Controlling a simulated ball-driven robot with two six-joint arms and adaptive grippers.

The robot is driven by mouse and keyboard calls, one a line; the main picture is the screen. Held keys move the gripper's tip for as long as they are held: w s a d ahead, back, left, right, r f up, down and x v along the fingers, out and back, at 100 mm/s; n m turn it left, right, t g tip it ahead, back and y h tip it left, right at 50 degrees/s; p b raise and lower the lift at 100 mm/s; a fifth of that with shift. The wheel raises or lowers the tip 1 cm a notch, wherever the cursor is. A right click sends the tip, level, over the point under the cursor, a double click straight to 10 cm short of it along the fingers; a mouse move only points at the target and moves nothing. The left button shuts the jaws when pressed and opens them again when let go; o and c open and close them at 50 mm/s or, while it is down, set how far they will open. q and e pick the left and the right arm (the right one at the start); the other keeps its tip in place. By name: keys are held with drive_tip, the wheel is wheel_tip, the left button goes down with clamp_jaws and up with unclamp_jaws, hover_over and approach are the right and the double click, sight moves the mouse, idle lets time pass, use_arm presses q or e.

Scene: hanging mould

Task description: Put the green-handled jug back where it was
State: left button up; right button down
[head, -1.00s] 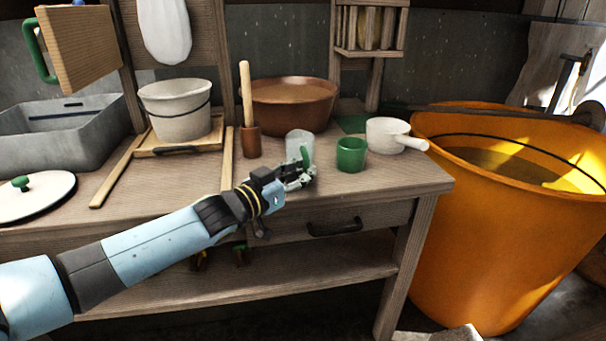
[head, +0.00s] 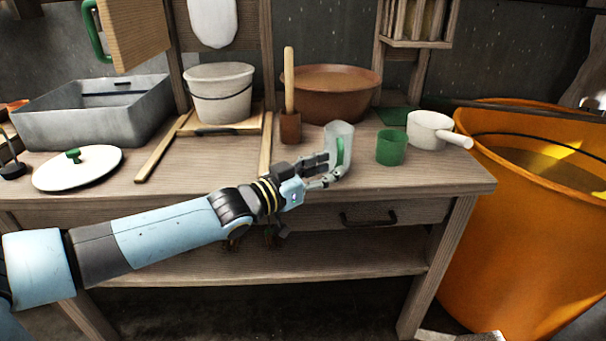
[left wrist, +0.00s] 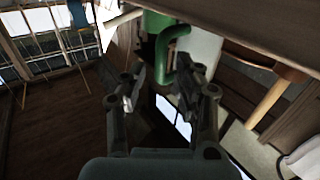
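My right gripper is not in view.
On the workbench (head: 440,180), a green cup (head: 391,148) stands close right of the jug, with a white handled pan (head: 430,130) beyond. Behind are a brown pot with a stick (head: 290,127) and a brown bowl (head: 335,95). An orange tub (head: 510,220) stands right.

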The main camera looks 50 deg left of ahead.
use_arm(q)
drive_tip(key=s+p, duration=0.2)
drive_tip(key=s, duration=0.5)
drive_tip(key=s+a+f+g+y, duration=0.1)
drive_tip(key=s+f+g, duration=0.3)
drive_tip(key=f, duration=0.5)
drive_tip(key=s+a+f+n+g+y, duration=0.1)
drive_tip(key=s+f+g, duration=0.1)
drive_tip(key=s+f, duration=0.6)
drive_tip(key=s+f+g+y, duration=0.1)
drive_tip(key=s+f+g, duration=0.2)
drive_tip(key=f, duration=0.8)
drive_tip(key=s+d+f+g, duration=0.2)
drive_tip(key=s+d+f, duration=0.1)
drive_tip(key=s, duration=0.5)
drive_tip(key=s+d+f+g, duration=0.3)
drive_tip(key=s+f, duration=0.3)
drive_tip(key=s, duration=0.3)
drive_tip(key=s+d+f+g, duration=0.3)
drive_tip(key=s+f, duration=0.2)
drive_tip(key=s, duration=0.3)
drive_tip(key=shift+s, duration=0.25)
